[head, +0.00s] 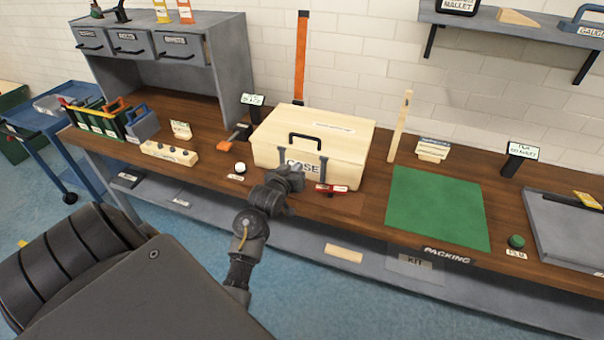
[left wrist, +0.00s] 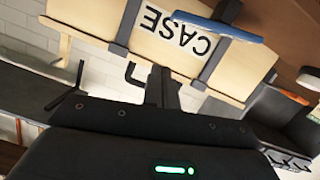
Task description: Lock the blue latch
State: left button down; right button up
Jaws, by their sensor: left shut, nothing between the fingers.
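The pale wooden case (head: 318,137) stands closed on the workbench, with a black top handle, a CASE label and two dark grey straps on its front. In the left wrist view, where the case front (left wrist: 95,18) appears upside down, the blue latch (left wrist: 215,27) is a blue bar across the strap beside the label. I cannot make out the latch in the head view, where my gripper covers part of the front. My left gripper (head: 293,174) is shut and empty in front of the case; its fingers (left wrist: 162,78) look apart from the latch. My right gripper is out of view.
A red tag (head: 331,188) lies at the case's front right. A white-topped button (head: 240,168) and a wooden block (head: 170,152) are to the left. An upright wooden post (head: 400,126) stands right of the case, then a clear green mat (head: 437,208).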

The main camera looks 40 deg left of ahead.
pick_arm(q)
jog(key=w+f, duration=0.2)
jog(key=shift+w+a+f+p, duration=0.15)
jog(key=shift+w+f+p, duration=0.2)
jog(key=shift+p, duration=0.05)
jog(key=shift+d+f, duration=0.2)
jog(key=shift+f, duration=0.75)
